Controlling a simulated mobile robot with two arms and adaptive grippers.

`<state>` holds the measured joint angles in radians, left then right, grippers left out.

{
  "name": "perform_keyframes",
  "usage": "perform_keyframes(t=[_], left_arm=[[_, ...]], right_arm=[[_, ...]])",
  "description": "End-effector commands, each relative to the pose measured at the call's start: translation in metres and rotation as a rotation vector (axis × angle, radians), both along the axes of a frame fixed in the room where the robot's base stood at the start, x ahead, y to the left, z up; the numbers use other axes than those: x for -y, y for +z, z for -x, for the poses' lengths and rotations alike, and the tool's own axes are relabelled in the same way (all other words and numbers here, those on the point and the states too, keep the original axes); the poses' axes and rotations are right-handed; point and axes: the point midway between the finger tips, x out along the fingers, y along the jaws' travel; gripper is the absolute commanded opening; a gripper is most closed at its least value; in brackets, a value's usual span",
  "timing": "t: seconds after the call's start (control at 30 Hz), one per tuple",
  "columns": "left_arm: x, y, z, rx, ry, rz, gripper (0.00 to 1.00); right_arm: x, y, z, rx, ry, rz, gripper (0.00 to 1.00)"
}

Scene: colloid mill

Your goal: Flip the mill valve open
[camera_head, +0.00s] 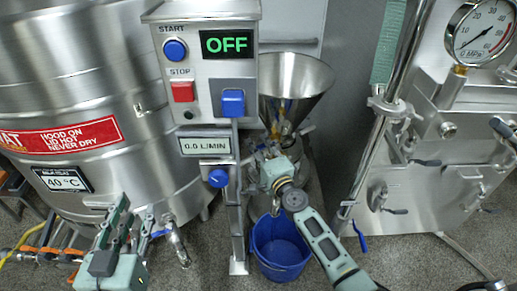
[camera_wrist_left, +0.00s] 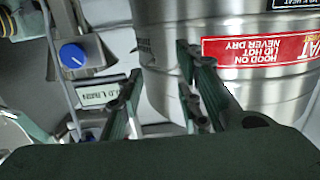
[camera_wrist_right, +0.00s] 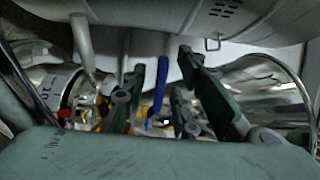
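The mill, with its steel funnel hopper (camera_head: 300,85), stands behind the control post in the head view. My right gripper (camera_head: 264,150) is at its body, below the hopper, and hides part of it. In the right wrist view, a blue lever (camera_wrist_right: 157,90), likely the mill valve handle, shows between the spread fingers of the right gripper (camera_wrist_right: 158,72). The fingers look apart from it; contact is not clear. In the head view the lever is hidden. My left gripper (camera_head: 133,215) is open and empty in front of the tank, and its spread fingers show in the left wrist view (camera_wrist_left: 158,65).
The control post (camera_head: 205,100) reads OFF and 0.0 L/MIN. A large steel tank (camera_head: 110,100) stands left. A blue bucket (camera_head: 280,250) sits on the floor below the mill. A steel machine with a gauge (camera_head: 485,30) and a blue-handled pipe (camera_head: 360,237) stands right.

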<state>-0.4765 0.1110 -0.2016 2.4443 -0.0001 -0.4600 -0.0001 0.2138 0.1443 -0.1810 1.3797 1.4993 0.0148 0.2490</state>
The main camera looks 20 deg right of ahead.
Motion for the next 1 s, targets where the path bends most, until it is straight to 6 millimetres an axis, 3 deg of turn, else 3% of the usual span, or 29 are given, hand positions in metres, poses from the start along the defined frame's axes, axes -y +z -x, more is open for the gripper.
perform_keyframes(t=[0.3,0.9,1.0], left_arm=[[0.000,0.000,0.000,-0.001,0.000,0.000,0.32],[0.000,0.000,0.000,0.005,0.000,0.002,0.32],[0.003,0.016,-0.003,0.087,-0.005,0.022,0.32]], right_arm=[[0.000,0.000,0.000,0.000,0.000,0.000,0.00],[0.001,-0.001,0.001,-0.001,0.005,0.000,0.00],[0.002,-0.003,0.002,0.001,0.024,0.001,0.00]])
